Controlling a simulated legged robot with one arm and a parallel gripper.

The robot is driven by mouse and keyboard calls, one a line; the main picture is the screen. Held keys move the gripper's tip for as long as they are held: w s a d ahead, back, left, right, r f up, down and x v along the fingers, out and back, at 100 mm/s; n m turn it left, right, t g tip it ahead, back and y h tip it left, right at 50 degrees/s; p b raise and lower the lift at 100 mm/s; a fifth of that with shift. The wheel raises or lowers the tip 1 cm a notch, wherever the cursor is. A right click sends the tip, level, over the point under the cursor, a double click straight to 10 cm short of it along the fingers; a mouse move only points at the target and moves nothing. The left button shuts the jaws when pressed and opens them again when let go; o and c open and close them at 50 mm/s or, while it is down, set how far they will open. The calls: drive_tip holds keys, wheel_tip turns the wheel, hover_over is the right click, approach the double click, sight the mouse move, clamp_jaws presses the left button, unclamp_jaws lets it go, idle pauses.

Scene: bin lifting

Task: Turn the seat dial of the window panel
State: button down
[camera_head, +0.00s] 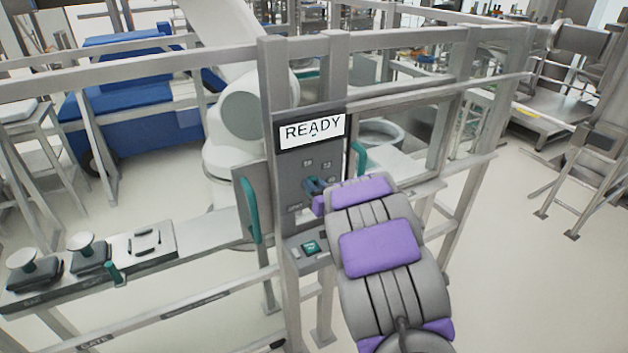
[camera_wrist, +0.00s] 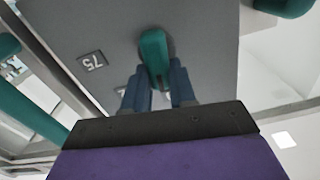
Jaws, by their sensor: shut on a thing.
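The window panel (camera_head: 308,165) is a grey upright plate with a "READY" sign (camera_head: 312,130) at its top. In the wrist view, the seat dial is a teal knob (camera_wrist: 154,48) on the grey panel face (camera_wrist: 205,45). My gripper (camera_wrist: 159,80) has two dark blue fingers, one on each side of the knob's lower end, shut on it. In the head view my gripper (camera_head: 316,186) is at the panel's face, and the knob is hidden there. A small label reading "75" (camera_wrist: 92,60) is left of the knob.
Teal handles (camera_head: 250,210) flank the panel. A teal button (camera_head: 311,247) sits on a ledge below it. Metal rails (camera_head: 140,65) and a counter with dark fixtures (camera_head: 90,255) lie to the left. Open floor (camera_head: 520,270) is at right.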

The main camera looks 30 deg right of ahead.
drive_tip(key=m+p, duration=0.2)
drive_tip(key=p, duration=0.1)
drive_tip(key=m+p, duration=0.2)
drive_tip(key=p, duration=0.1)
drive_tip(key=shift+d+r+m+p, duration=0.15)
drive_tip(key=shift+d+m+p, duration=0.15)
drive_tip(key=shift+d+p, duration=0.1)
drive_tip(key=shift+d+f+m+p, duration=0.15)
drive_tip(key=shift+f+m+p, duration=0.55)
drive_tip(key=shift+m, duration=1.55)
drive_tip(key=shift+d+f+m+p, duration=0.1)
drive_tip(key=shift+f+m+p, duration=0.15)
drive_tip(key=shift+m+p, duration=1.45)
drive_tip(key=shift+d+f+m+p, duration=0.15)
drive_tip(key=shift+f+m+p, duration=0.25)
drive_tip(key=shift+m, duration=2.45)
drive_tip(key=shift+f, duration=0.1)
drive_tip(key=c, duration=0.9)
unclamp_jaws()
drive_tip(key=shift+d, duration=0.15)
drive_tip(key=shift+c, duration=0.2)
drive_tip(key=shift+s, duration=0.1)
drive_tip(key=s, duration=1.1)
drive_tip(key=s+b, duration=0.1)
drive_tip(key=s, duration=0.5)
drive_tip(key=shift+d, duration=0.4)
